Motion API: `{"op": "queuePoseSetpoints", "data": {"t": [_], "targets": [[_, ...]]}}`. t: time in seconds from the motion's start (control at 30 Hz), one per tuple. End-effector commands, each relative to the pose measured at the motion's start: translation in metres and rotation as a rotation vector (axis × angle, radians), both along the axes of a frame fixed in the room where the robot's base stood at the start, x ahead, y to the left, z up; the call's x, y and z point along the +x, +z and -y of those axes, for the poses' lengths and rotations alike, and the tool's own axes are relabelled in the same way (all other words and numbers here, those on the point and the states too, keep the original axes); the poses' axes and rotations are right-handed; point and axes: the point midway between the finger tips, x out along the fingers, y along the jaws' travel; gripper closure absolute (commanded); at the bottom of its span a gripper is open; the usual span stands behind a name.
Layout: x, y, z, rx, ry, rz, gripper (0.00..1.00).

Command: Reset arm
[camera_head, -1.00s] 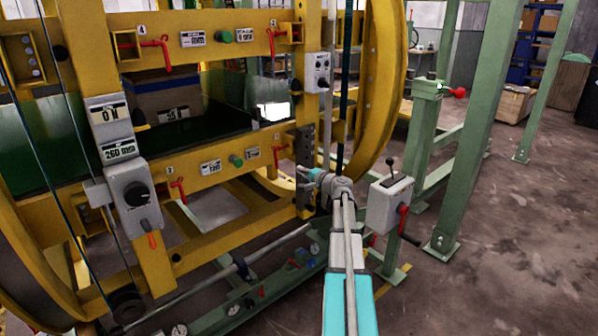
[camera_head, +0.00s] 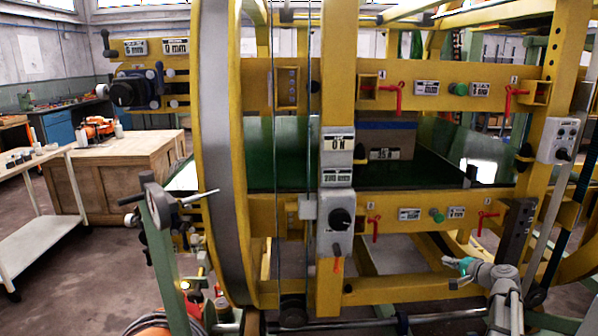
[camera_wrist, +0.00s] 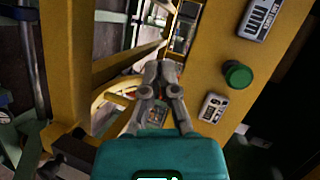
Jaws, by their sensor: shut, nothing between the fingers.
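My gripper (camera_head: 452,264) shows in the head view at the lower right, in front of the ring inverter's lower yellow beam (camera_head: 400,200). In the wrist view, its grey fingers (camera_wrist: 160,70) are together, with nothing held between them. A yellow beam with a green knob (camera_wrist: 238,74) and small label plates (camera_wrist: 213,108) lies to the right of the fingers there. I cannot tell how far the fingertips are from the yellow frame.
The inverter's large yellow ring (camera_head: 222,150) stands left of centre. A grey control box (camera_head: 335,222) with a black knob hangs on its post. A wooden crate table (camera_head: 130,180) and a white cart (camera_head: 40,245) stand at the left. Bare floor shows between cart and ring.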

Motion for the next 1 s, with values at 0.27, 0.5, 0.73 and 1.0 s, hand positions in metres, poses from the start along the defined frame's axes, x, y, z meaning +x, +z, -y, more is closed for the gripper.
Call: {"op": "queuePoseSetpoints", "data": {"t": [0.27,0.5,0.73,1.0], "targets": [[-0.022,-0.042,-0.120,-0.189,0.239,-0.185,1.00],[-0.057,-0.076,-0.199,-0.361,0.427,-0.344,1.00],[-0.102,-0.102,-0.257,-0.537,0.587,-0.495,1.00],[-0.160,-0.123,-0.302,-0.754,0.739,-0.669,1.00]]}}
